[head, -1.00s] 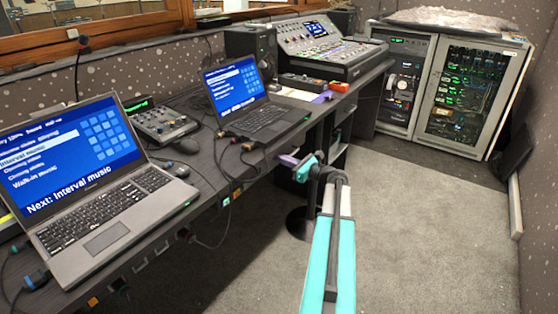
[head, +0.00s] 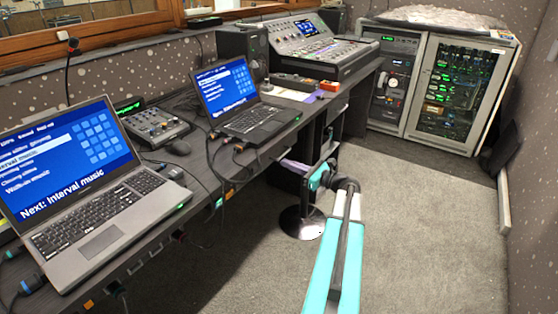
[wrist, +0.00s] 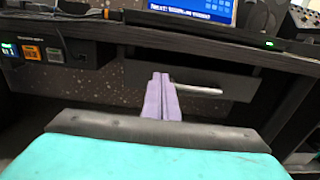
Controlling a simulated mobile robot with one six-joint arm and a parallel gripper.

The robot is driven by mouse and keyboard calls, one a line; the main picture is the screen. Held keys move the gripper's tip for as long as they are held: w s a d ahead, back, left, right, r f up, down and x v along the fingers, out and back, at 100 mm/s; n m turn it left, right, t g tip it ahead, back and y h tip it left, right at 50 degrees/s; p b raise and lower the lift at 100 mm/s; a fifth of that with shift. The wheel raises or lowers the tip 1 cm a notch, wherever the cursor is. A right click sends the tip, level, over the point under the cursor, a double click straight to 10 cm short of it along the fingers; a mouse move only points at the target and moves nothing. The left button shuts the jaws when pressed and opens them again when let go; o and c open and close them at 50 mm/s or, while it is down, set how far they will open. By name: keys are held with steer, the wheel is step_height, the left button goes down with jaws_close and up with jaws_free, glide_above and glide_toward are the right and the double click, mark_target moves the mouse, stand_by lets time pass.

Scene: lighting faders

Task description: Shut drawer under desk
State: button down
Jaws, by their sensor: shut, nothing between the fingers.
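In the wrist view the drawer (wrist: 225,82) is a dark front under the desk (wrist: 285,62), with a pale metal bar handle (wrist: 200,90). My gripper (wrist: 161,80) shows as two purple fingers pressed together, with nothing between them. In that picture the fingertips overlap the drawer front, just left of the visible part of the handle. I cannot tell whether they touch it, and the fingers may hide the handle's left end. How far the drawer stands out is unclear.
The desk carries a near laptop (head: 98,242), a second laptop (head: 250,121) and a mixing console (head: 325,50). Cables (head: 215,165) hang over its front edge. A round dark stool base (head: 302,222) stands below my arm. Carpet (head: 430,220) is clear to the right.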

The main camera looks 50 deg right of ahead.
steer(key=s+d, duration=0.1)
steer(key=s, duration=0.5)
steer(key=shift+p, duration=0.3)
steer(key=w+a+f+n+g+y+p, duration=0.25)
steer(key=a+f, duration=0.35)
steer(key=a, duration=0.3)
steer(key=w+a+f+n+g+y+p, duration=0.1)
steer(key=w+a+f+n+g, duration=0.25)
steer(key=a, duration=0.65)
steer(key=w+a+f+n+g+y+p, duration=0.1)
steer(key=a+f+n+g+p, duration=0.2)
steer(key=a+f, duration=0.5)
steer(key=s+a+f+n+g+p, duration=0.1)
steer(key=s+a+f+n+g, duration=0.25)
steer(key=a, duration=0.45)
steer(key=s+a+f+n+g+h+p, duration=0.1)
steer(key=s+a+f+n+g+p, duration=0.15)
steer(key=s+a+n, duration=0.4)
steer(key=s+a+f+n+g+p, duration=0.1)
steer(key=s+a+f+n+g, duration=0.25)
steer(key=a, duration=0.55)
steer(key=s+a+f+n+g+h+p, duration=0.1)
steer(key=s+a+n+g+h+p, duration=0.1)
steer(key=s+n, duration=0.3)
steer(key=s+a+f+n+g+h+p, duration=0.1)
steer(key=s+n+h, duration=0.3)
steer(key=s, duration=0.6)
steer(key=shift+a+f+n+g+h+p, duration=0.2)
steer(key=shift+a+n+g+h+p, duration=0.25)
steer(key=shift+n+g+p, duration=0.6)
